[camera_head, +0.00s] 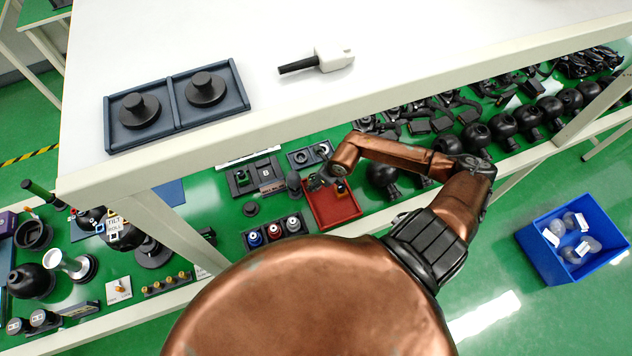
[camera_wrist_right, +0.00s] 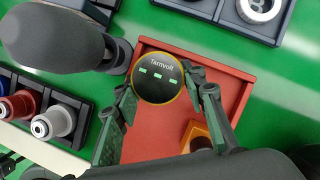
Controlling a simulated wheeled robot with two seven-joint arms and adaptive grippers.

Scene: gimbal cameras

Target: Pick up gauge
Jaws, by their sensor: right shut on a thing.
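The gauge (camera_wrist_right: 158,76) is a round black dial with a thin yellow rim, lettering and a row of green marks. In the right wrist view its face points to the camera. My right gripper (camera_wrist_right: 161,92) is shut on it, with green-padded fingers on both sides. The gauge is over the red tray (camera_wrist_right: 232,82); I cannot tell whether it touches the tray. In the head view, my right gripper (camera_head: 318,182) is small, at the left side of the red tray (camera_head: 336,216), and the gauge is not clear there. My left gripper is not in view.
An orange block (camera_wrist_right: 196,136) lies in the tray. A dark rounded object (camera_wrist_right: 58,35) stands close left of the gripper. A rack of coloured knobs (camera_head: 273,232) is nearby. A blue crate (camera_head: 545,262) is at right.

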